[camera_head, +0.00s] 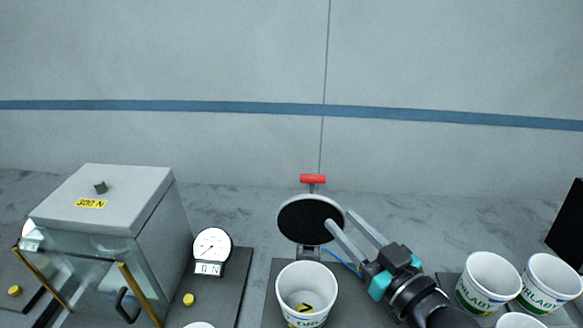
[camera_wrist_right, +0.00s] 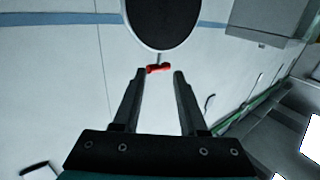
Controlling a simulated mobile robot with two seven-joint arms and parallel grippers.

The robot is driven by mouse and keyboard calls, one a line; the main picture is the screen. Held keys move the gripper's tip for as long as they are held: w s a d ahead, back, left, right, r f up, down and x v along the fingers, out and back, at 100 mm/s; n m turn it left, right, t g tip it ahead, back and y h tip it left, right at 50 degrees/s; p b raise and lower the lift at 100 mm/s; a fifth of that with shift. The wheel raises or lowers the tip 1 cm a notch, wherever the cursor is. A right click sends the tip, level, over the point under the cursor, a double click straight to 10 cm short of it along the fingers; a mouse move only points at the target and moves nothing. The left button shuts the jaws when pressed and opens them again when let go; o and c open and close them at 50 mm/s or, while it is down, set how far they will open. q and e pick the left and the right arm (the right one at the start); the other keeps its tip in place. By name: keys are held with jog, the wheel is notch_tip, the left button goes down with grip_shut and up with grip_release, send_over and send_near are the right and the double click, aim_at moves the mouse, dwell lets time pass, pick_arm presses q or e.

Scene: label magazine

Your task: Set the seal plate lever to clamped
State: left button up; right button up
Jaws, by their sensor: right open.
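The lever has a red T-shaped handle (camera_head: 313,179) that stands up behind a round plate with a black face (camera_head: 310,221), which I take for the seal plate. In the right wrist view the red handle (camera_wrist_right: 158,68) shows just past the fingertips, below the edge of the black-faced plate (camera_wrist_right: 163,20). My right gripper (camera_head: 346,220) is open and empty, beside the plate's right edge in the head view. In the wrist view its fingers (camera_wrist_right: 159,73) are apart, with the handle near the left fingertip. I cannot tell whether they touch. My left gripper is not in view.
A white cup (camera_head: 306,294) stands below the plate, close to my right arm. More white cups (camera_head: 487,282) stand at the right. A grey box with a glass front (camera_head: 105,215) and a dial gauge (camera_head: 212,246) are at the left. The wall behind is clear.

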aim_at(311, 188)
jog(key=p+x, duration=0.1)
jog(key=x, duration=1.3)
jog(key=shift+w+a+r, duration=0.1)
jog(key=shift+w, duration=0.1)
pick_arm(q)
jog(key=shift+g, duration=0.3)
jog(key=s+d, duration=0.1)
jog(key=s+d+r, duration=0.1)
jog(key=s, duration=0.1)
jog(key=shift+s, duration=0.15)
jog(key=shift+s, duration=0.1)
pick_arm(e)
grip_shut()
dwell(0.3)
